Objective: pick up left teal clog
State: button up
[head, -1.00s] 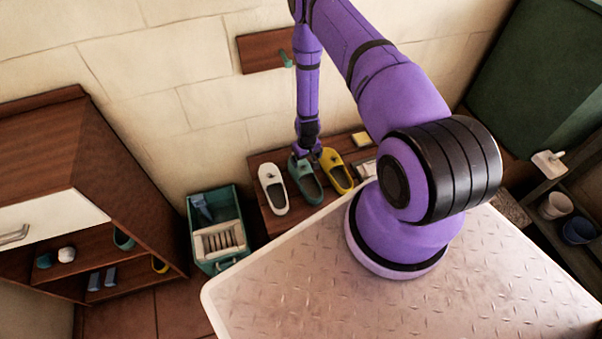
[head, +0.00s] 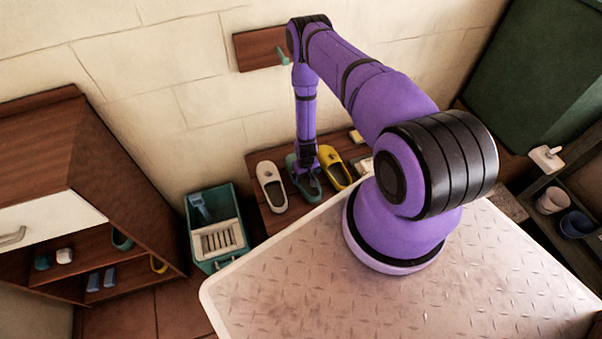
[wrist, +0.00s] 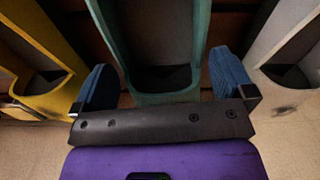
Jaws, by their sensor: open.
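One teal clog (head: 311,192) lies on a low wooden bench (head: 270,219), between a white clog (head: 271,190) and a yellow clog (head: 337,175). My gripper (head: 307,172) hangs pointing down over it and hides part of it. In the wrist view the teal clog (wrist: 165,98) sits between the two blue fingers of my gripper (wrist: 161,62), one finger on each side. The jaws are open; whether a finger touches the clog I cannot tell.
The yellow clog (wrist: 45,95) and white clog (wrist: 280,85) flank the fingers closely in the wrist view. A teal crate (head: 238,262) stands left of the bench. A wooden cabinet (head: 110,180) stands further left. The wall is behind the bench.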

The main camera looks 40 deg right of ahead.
jog(key=shift+f, duration=1.35)
jog(key=c, duration=0.7)
jog(key=shift+r, duration=0.2)
